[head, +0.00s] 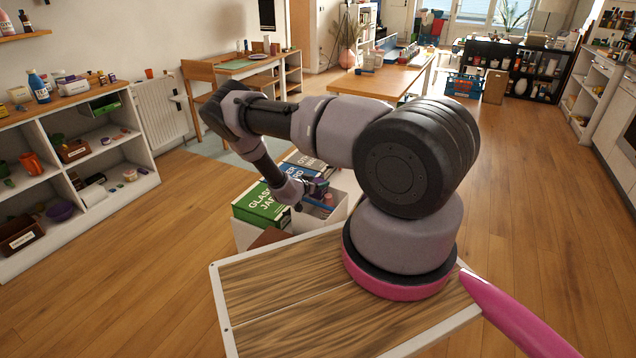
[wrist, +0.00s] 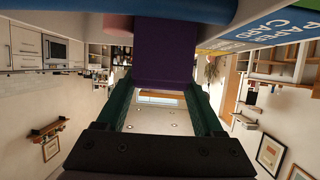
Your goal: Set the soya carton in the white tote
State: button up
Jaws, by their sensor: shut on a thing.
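My gripper (wrist: 163,82) is shut on a purple box-shaped thing, the soya carton (wrist: 166,55), with a dark green finger on each side. No label shows on it. In the head view my gripper (head: 317,188) hangs low over the white tote (head: 340,208), at the right of a group of bins. The carton is hard to make out there behind my gripper. Blue and pink things show in or by the tote. I cannot tell whether the carton touches anything below.
A green bin marked GLASS JARS (head: 262,206) stands left of the tote, with a blue PAPER CARD bin (head: 298,176) beside it. A low white shelf (head: 68,160) with small items is at the left. A wooden table (head: 385,82) stands behind. The floor at right is clear.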

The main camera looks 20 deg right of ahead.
jog(key=shift+f, duration=0.4)
jog(key=o, duration=1.4)
